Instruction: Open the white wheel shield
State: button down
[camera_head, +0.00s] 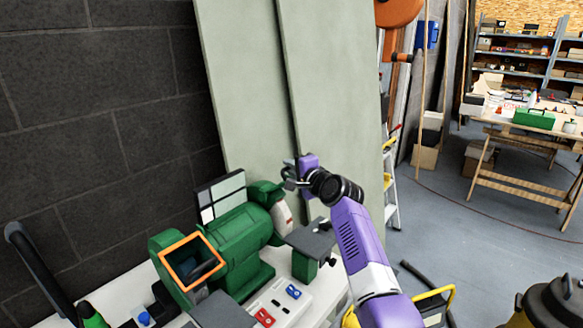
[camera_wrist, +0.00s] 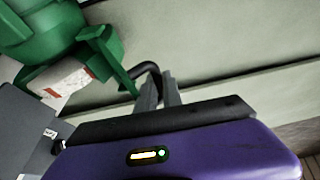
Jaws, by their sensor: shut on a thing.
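A green bench grinder (camera_head: 232,238) stands on the white bench top. At its right end is a white part (camera_head: 283,217), taken to be the white wheel shield; in the wrist view a white labelled surface (camera_wrist: 68,82) shows beside the green housing (camera_wrist: 40,30). A black curved handle (camera_wrist: 147,67) sits near a green bracket (camera_wrist: 105,58). My gripper (camera_head: 290,178) is above the grinder's right end; in the wrist view its fingers (camera_wrist: 159,88) are shut on the black handle. How the handle joins the shield is hidden.
An orange-framed shield (camera_head: 192,262) is at the grinder's left end. A dark tool rest (camera_head: 311,238) juts out below my gripper. Pale green panels (camera_head: 330,100) stand close behind. A grey tiled panel (camera_head: 220,195) stands at the dark block wall (camera_head: 100,90).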

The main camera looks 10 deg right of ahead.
jog(key=shift+w+a+r, duration=0.15)
jog(key=shift+a+r, duration=0.3)
jog(key=shift+r, duration=0.25)
jog(key=c, duration=1.8)
grip_release()
jog(key=shift+o, duration=0.2)
jog(key=shift+f, duration=0.1)
jog(key=shift+s+d+f, duration=0.1)
jog(key=shift+s+d, duration=0.1)
jog(key=shift+s, duration=0.35)
jog(key=v, duration=0.7)
jog(key=shift+d, duration=0.35)
jog(key=shift+f, duration=0.1)
